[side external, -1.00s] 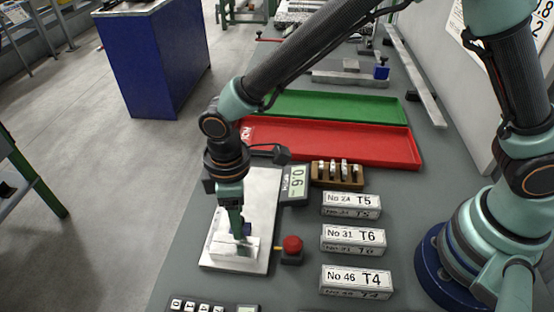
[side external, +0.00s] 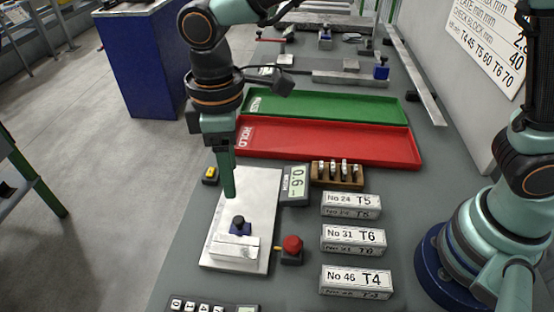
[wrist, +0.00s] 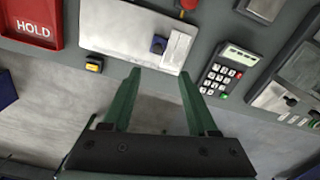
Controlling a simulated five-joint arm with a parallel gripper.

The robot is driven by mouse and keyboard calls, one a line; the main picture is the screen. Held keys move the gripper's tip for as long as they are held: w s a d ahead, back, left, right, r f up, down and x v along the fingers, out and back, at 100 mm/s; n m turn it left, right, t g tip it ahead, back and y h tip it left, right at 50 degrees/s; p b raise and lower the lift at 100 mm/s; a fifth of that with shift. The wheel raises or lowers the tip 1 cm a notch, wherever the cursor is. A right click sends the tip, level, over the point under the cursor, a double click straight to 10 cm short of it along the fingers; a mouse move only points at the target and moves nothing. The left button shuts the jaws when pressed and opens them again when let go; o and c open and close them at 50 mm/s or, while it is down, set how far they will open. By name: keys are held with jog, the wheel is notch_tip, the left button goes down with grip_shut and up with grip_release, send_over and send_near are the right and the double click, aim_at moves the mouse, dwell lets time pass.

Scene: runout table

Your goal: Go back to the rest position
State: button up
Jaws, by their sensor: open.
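My gripper (side external: 230,190) hangs above the left edge of a white plate (side external: 263,195) in the side external view, pointing down and holding nothing. In the wrist view its two green fingers (wrist: 158,80) are spread apart with bare floor between them. A blue block with a dark knob (side external: 240,226) sits on the plate, at a pale block (side external: 236,246). Both are apart from my gripper. In the wrist view the blue block (wrist: 158,45) also shows on the plate (wrist: 110,25).
A red HOLD tray (side external: 330,142) and a green tray (side external: 330,106) lie behind the plate. A yellow switch (side external: 210,174) is near the left edge.

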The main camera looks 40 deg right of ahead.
jog(key=s+d+r+m+t, duration=0.1)
jog(key=d+m, duration=0.3)
jog(key=d, duration=0.5)
jog(key=s+d+r+m+t, duration=0.1)
jog(key=d+r+m+t, duration=0.1)
jog(key=d, duration=0.8)
jog(key=s+d+r+m+t, duration=0.2)
jog(key=d+r+m, duration=0.2)
jog(key=d, duration=0.5)
jog(key=shift+d+r+m+t, duration=0.15)
jog(key=shift+r+m+t, duration=0.15)
jog(key=shift+m, duration=0.5)
